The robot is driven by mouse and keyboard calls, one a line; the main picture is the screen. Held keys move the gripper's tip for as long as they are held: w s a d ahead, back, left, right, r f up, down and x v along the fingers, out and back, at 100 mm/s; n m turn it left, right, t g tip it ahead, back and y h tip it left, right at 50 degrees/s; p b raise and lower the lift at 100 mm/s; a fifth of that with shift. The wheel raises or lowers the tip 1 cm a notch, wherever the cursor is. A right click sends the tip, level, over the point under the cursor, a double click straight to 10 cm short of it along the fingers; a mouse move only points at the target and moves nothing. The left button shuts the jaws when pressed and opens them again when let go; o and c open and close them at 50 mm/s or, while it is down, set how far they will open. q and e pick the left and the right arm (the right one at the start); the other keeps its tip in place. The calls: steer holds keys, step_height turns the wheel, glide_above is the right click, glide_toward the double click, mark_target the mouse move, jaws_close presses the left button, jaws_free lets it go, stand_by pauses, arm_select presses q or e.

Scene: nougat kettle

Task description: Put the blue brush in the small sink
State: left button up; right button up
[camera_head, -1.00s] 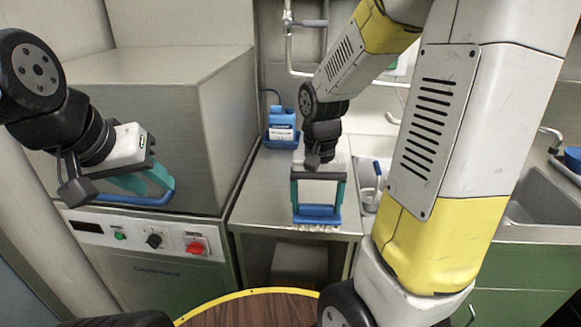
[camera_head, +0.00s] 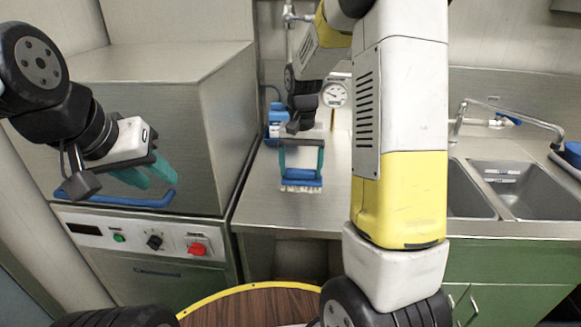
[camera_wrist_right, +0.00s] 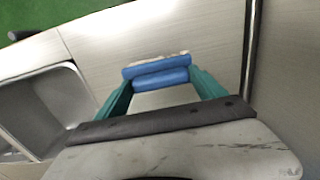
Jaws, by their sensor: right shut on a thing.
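The blue brush (camera_head: 301,181) hangs bristles down between the teal fingers of my right gripper (camera_head: 301,172), which is shut on it, over the steel counter left of the sinks. It also shows between the fingers in the right wrist view (camera_wrist_right: 157,75). Two sink basins are at the right: the left basin (camera_head: 470,192) is partly hidden by my right arm, the right basin (camera_head: 525,190) is clear of it. I cannot tell which is the small one. A basin (camera_wrist_right: 50,108) is at the left in the wrist view. My left gripper (camera_head: 150,173) is open and empty before the steel machine.
A blue bottle (camera_head: 276,122) and a dial gauge (camera_head: 335,94) stand at the back of the counter. A faucet (camera_head: 510,112) reaches over the sinks. A blue object (camera_head: 572,155) is at the far right. The steel machine (camera_head: 150,110) bounds the left; bare counter (camera_head: 262,195) surrounds the brush.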

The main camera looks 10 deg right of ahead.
mark_target(300, 169)
steer(key=shift+w+f, duration=0.3)
steer(key=shift+f, duration=1.45)
steer(key=shift+f, duration=0.1)
steer(key=shift+f, duration=0.1)
steer(key=o, duration=1.3)
